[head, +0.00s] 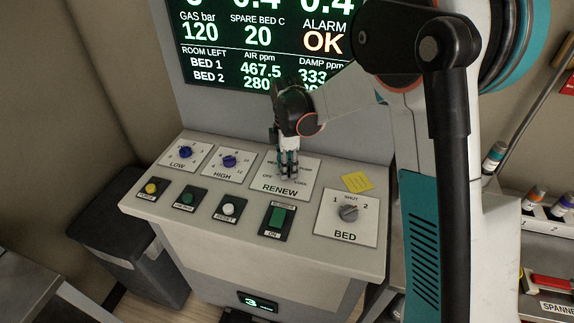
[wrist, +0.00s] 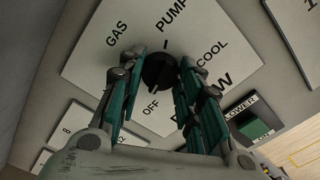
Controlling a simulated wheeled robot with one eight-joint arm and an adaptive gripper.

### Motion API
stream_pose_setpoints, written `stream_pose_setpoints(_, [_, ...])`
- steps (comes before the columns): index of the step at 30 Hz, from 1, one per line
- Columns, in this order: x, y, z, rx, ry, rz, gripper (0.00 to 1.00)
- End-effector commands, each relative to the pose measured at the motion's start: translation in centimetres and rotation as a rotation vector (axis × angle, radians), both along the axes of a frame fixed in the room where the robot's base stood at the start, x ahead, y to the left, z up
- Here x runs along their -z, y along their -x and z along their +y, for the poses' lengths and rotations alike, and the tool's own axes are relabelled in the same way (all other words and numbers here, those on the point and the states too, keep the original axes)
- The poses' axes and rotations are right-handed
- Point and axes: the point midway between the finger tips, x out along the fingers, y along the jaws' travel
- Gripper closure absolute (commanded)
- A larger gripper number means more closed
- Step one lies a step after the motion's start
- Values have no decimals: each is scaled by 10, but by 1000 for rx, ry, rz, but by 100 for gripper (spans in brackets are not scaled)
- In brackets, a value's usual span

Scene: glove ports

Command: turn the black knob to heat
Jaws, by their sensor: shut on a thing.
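The black knob (wrist: 160,72) sits on the white RENEW plate (wrist: 95,45). In the wrist view I read GAS, PUMP, COOL and OFF around it; no HEAT label can be read. My gripper (wrist: 160,66) is shut on the knob, with one teal and grey finger on each side. In the head view my gripper (head: 289,172) points down over the RENEW plate (head: 283,191) and hides the knob there.
Blue LOW (head: 185,152) and HIGH (head: 229,161) knobs stand left of the plate. The grey BED knob (head: 348,212) and a yellow note (head: 357,182) are to its right. Several buttons line the front, including a green rocker switch (head: 278,219). A lit display (head: 262,45) stands behind.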

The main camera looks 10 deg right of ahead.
Motion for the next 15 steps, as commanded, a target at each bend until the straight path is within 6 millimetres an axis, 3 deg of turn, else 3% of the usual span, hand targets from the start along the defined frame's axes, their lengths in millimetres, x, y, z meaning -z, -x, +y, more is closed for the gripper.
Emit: stream_pose_setpoints(15, [0, 0, 0, 472, 0, -1, 91])
